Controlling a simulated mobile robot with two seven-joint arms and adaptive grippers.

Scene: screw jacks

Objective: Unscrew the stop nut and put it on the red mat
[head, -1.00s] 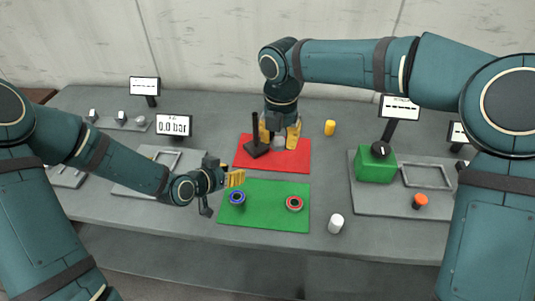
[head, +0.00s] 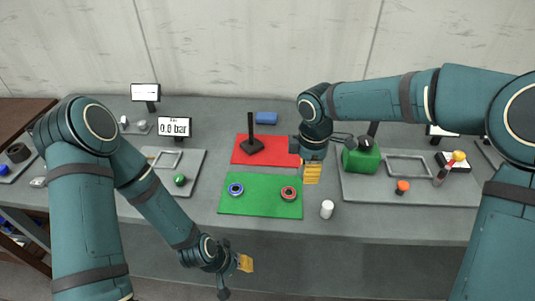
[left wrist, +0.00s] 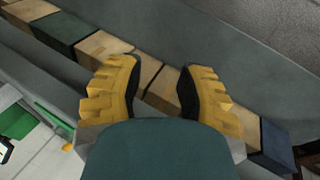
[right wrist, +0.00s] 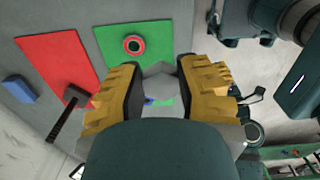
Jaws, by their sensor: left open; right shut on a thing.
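The red mat (head: 272,157) lies flat on the table. A dark upright post on a wide base (head: 252,144) stands on it; the post also shows in the right wrist view (right wrist: 62,118). My right gripper (head: 312,173) is just right of the mat, shut on a pale grey six-sided piece that looks like the nut (right wrist: 159,76). Fingers and wrist hide part of that piece, and I cannot make it out in the head view. My left gripper (head: 245,263) is open and empty in front of the table's edge; its spread fingers show in the left wrist view (left wrist: 157,90).
A green mat (head: 262,207) with a blue ring (head: 236,189) and a red ring (head: 289,193) lies in front. A white cylinder (head: 327,209) stands to its right. A green block (head: 358,162) is on the right tray. A blue block (head: 266,118) lies behind the red mat.

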